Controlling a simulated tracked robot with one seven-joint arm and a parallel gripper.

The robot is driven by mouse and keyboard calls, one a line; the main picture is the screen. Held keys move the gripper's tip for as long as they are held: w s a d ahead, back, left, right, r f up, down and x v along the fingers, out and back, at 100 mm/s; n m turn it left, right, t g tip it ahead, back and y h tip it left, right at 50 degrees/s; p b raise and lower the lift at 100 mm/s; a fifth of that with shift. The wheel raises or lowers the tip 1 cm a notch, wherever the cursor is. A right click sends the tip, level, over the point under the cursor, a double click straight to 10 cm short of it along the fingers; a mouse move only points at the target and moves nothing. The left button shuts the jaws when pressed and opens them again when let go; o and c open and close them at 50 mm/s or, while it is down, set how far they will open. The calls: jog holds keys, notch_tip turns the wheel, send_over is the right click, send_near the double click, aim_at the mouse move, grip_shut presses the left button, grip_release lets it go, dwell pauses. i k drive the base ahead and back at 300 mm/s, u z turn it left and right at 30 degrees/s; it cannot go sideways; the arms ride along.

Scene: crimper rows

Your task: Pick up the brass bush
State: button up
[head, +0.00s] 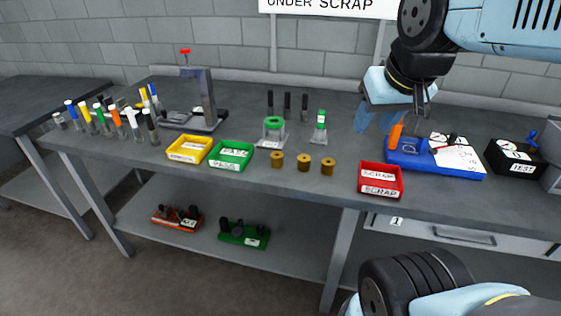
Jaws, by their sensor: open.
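Three small brass bushes stand in a row on the grey bench near its front edge: a left one (277,159), a middle one (304,162) and a right one (328,167). They look alike and stand apart from each other. My gripper (391,122) is open and empty, in the air to the right of the bushes and farther back, above the bench. Its fingers point downward. Part of my arm fills the upper right. The brass bushes are not hidden by it.
A red scrap tray (381,192) stands right of the bushes; green (231,167) and yellow (190,161) trays stand left. Behind are a green-topped fixture (273,127) and dark upright pins (287,106). A blue tray (465,173) and black test box (516,172) are at right.

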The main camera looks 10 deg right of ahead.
aim_at(303, 160)
jog(key=z, duration=0.55)
jog(key=i, duration=0.1)
jog(key=u, duration=2.3)
jog(key=k, duration=1.45)
jog(key=z, duration=1.3)
jog(key=i, duration=1)
jog(key=u, duration=0.05)
